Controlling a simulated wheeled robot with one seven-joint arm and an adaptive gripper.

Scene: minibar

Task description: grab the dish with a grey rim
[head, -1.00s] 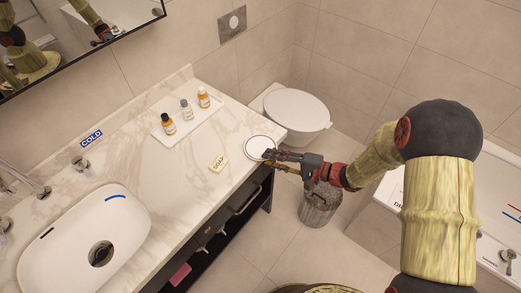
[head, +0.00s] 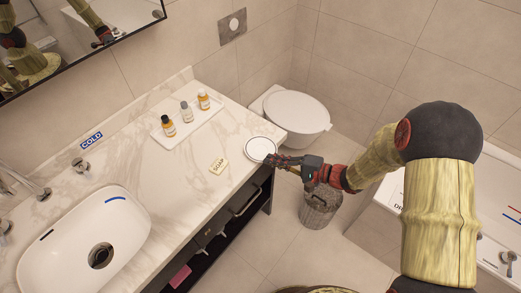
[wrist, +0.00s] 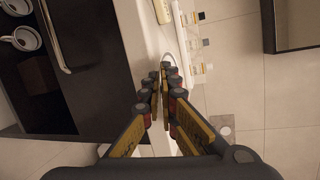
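The dish with a grey rim (head: 260,149) is a round white plate lying at the right front corner of the marble counter. In the wrist view, a small pale part of the dish (wrist: 168,56) shows just beyond my fingertips; the rest is hidden. My gripper (head: 276,160) reaches in from the right at the dish's near right edge. In the wrist view my gripper (wrist: 163,74) has its fingers drawn close together, one on each side of the dish's edge. It looks shut on the rim, though the exact contact is small and partly hidden.
A soap bar (head: 218,166) lies left of the dish. A white tray (head: 172,143) with small bottles stands behind it, and the sink (head: 70,225) is at the left. Drawer handles (head: 243,203) jut from the cabinet below. A bin (head: 319,207) stands below my arm.

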